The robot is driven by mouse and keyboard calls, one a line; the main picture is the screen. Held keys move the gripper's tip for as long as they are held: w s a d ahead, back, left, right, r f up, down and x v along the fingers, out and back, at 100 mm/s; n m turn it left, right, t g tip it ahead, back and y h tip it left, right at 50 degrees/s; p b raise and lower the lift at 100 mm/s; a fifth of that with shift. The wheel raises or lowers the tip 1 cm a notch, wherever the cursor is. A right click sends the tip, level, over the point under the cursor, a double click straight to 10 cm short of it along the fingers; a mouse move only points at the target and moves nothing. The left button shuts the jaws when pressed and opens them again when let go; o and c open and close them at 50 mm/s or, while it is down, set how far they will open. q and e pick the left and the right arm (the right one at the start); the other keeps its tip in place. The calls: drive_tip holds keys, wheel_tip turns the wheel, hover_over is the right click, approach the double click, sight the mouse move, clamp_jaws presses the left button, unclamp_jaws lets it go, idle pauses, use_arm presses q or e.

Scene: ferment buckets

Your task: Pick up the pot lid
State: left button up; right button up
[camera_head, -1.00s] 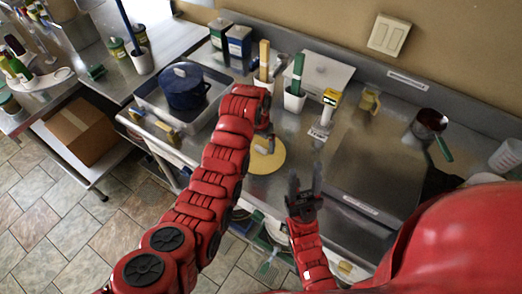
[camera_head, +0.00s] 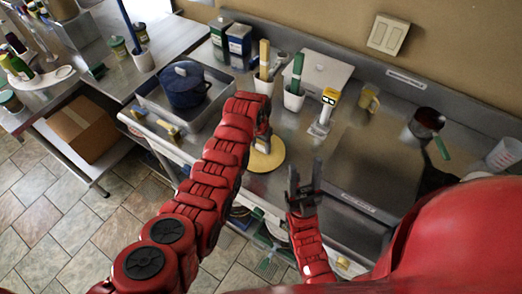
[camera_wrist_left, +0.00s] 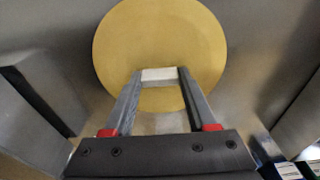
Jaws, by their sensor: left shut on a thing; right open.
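The pot lid (camera_head: 268,162) is a flat, round yellow disc with a pale block handle. In the head view it is at the middle of the steel counter, partly hidden by my left arm. It fills the upper middle of the left wrist view (camera_wrist_left: 160,35). My left gripper (camera_head: 262,145) is over the lid. Its fingers are shut on the pale handle (camera_wrist_left: 158,75) in the wrist view. I cannot tell whether the lid is clear of the counter. My right gripper (camera_head: 304,185) is open and empty, right of the lid near the counter's front edge.
A blue pot (camera_head: 184,88) with its own blue lid stands in a steel basin at the left. White holders with brushes (camera_head: 294,98) and a yellow-topped tool (camera_head: 325,110) stand behind. A saucepan (camera_head: 430,122) is at the right. The dark flat surface (camera_head: 365,175) is clear.

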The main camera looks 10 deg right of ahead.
use_arm(q)
clamp_jaws()
drive_tip(key=shift+r, duration=0.15)
